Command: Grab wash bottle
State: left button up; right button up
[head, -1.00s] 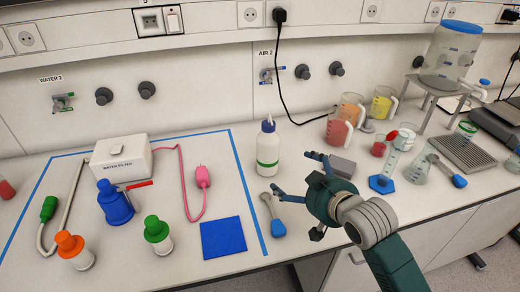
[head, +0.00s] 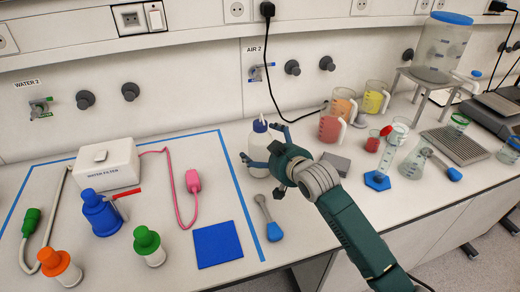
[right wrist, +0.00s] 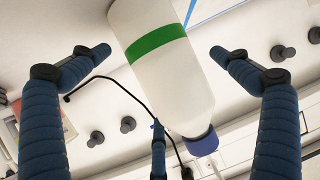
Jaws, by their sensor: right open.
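The wash bottle (head: 261,140) is white with a blue cap and stands upright at the back of the bench. In the right wrist view the wash bottle (right wrist: 165,70) shows its green band and blue cap between my fingers. My right gripper (head: 262,147) is open, with its fingers reaching around the bottle, which is partly hidden behind them in the head view. In the right wrist view the right gripper (right wrist: 153,52) has clear gaps between its side fingers and the bottle. My left gripper is not in view.
A spoon-like tool with a blue end (head: 271,223) lies in front of the bottle. A grey block (head: 334,164) and a red beaker (head: 331,127) stand to its right. The white water filter (head: 107,164) and a blue mat (head: 218,245) are to its left. A black cable (head: 272,75) hangs behind.

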jog(key=shift+w+a+f, duration=0.2)
jog(key=shift+w+f, duration=0.05)
jog(key=shift+w, duration=0.2)
jog(key=c, duration=1.6)
jog(key=shift+r, duration=0.15)
jog(key=shift+c, duration=0.3)
